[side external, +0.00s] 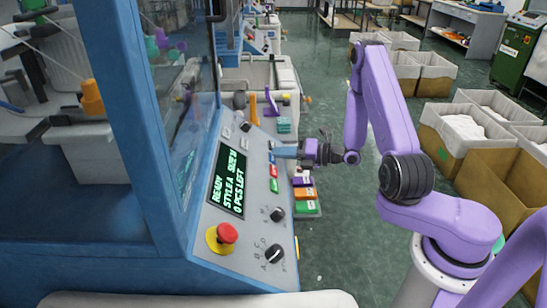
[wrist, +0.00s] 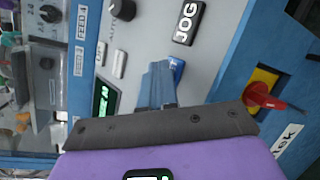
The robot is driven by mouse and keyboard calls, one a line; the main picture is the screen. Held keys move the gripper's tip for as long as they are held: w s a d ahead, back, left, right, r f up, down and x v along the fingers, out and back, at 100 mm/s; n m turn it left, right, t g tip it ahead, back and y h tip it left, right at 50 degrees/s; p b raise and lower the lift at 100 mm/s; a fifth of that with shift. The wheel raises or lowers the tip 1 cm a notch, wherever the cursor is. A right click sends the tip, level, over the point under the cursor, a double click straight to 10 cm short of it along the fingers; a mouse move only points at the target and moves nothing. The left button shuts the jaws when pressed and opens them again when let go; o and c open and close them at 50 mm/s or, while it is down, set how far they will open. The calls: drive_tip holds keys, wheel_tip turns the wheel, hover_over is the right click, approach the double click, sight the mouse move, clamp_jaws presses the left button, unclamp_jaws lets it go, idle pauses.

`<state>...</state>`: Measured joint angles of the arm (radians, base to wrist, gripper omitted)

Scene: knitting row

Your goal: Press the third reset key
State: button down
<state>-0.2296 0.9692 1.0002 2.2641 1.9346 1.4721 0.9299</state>
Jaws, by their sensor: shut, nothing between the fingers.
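The blue machine's grey control panel (side external: 225,240) carries a short column of keys: a blue key (side external: 272,158), a red key (side external: 273,171) and a green key (side external: 274,185). I cannot read a reset label on any of them. My gripper (side external: 275,152) is shut and empty, its blue fingers reaching over the upper end of this column. In the wrist view, the shut fingers (wrist: 160,66) partly cover a blue key (wrist: 177,68), beside a black key marked JOG (wrist: 188,22). I cannot tell whether the fingertips touch the panel.
A lit display (side external: 227,178) reads READY, STYLE A, SIZE M, 0 PCS LEFT. A red emergency button (side external: 227,233) and black knobs (side external: 275,254) stand out from the panel. A red switch on yellow (wrist: 265,92) is at right in the wrist view. Cartons (side external: 455,130) stand across the aisle.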

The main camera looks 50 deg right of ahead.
drive_tip(key=shift+s+d+r, duration=0.3)
drive_tip(key=shift+s+r, duration=0.05)
drive_tip(key=shift+r, duration=0.3)
drive_tip(key=r, duration=0.1)
drive_tip(key=s+d+r, duration=0.2)
drive_tip(key=r, duration=0.1)
drive_tip(key=shift+s+d, duration=0.1)
idle(0.6)
idle(0.5)
